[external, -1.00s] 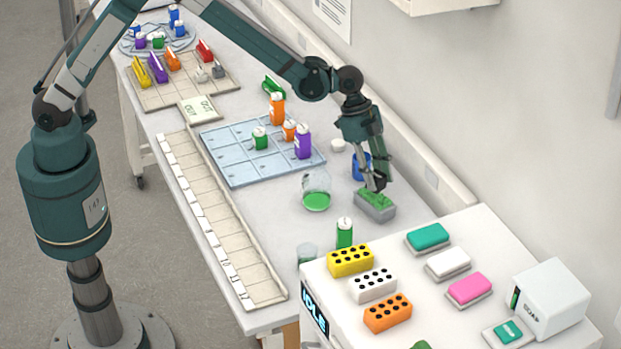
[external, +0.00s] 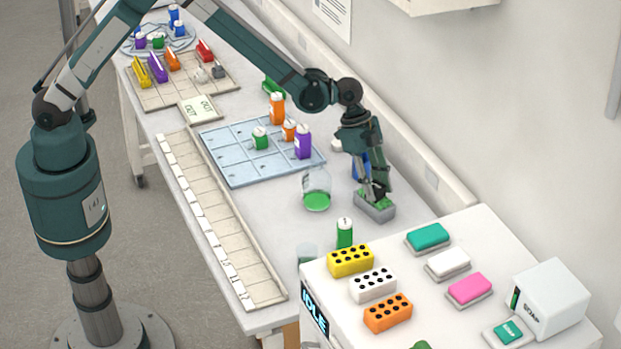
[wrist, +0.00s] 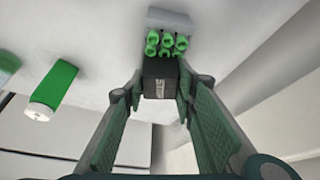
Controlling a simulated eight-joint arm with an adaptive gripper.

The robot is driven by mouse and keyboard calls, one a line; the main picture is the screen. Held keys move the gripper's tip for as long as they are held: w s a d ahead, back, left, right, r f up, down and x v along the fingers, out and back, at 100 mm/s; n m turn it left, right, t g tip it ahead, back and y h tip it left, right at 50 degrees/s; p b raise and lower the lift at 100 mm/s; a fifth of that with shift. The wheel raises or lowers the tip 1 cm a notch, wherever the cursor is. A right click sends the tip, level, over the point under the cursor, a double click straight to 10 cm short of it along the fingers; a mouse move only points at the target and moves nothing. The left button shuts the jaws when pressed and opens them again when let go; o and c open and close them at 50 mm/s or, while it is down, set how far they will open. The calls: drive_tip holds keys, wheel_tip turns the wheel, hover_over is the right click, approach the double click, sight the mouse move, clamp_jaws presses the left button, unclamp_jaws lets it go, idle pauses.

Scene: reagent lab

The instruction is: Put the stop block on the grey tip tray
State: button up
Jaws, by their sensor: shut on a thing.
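The stop block (wrist: 160,78) is a small dark block with white lettering on the side facing the wrist camera. My gripper (wrist: 160,84) is shut on it, one finger on each side. The grey tip tray (wrist: 170,18) holds several green tips and shows just beyond the block in the wrist view. In the external view my gripper (external: 374,191) points down over the grey tip tray (external: 376,213) and hides part of it. The block is hard to make out there among the dark fingers. I cannot tell whether it touches the tips.
A green bottle (external: 345,233) and a flask with green liquid (external: 316,196) stand left of the tray. A blue container (external: 359,167) is close behind my gripper. A white machine top (external: 420,290) with coloured racks and blocks lies in front.

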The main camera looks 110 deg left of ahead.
drive_tip(key=shift+f, duration=0.2)
drive_tip(key=o, duration=1)
drive_tip(key=shift+r, duration=0.25)
drive_tip(key=shift+b+v, duration=0.35)
drive_tip(key=shift+v, duration=5.65)
drive_tip(key=shift+a+f, duration=0.1)
drive_tip(key=shift+s, duration=0.1)
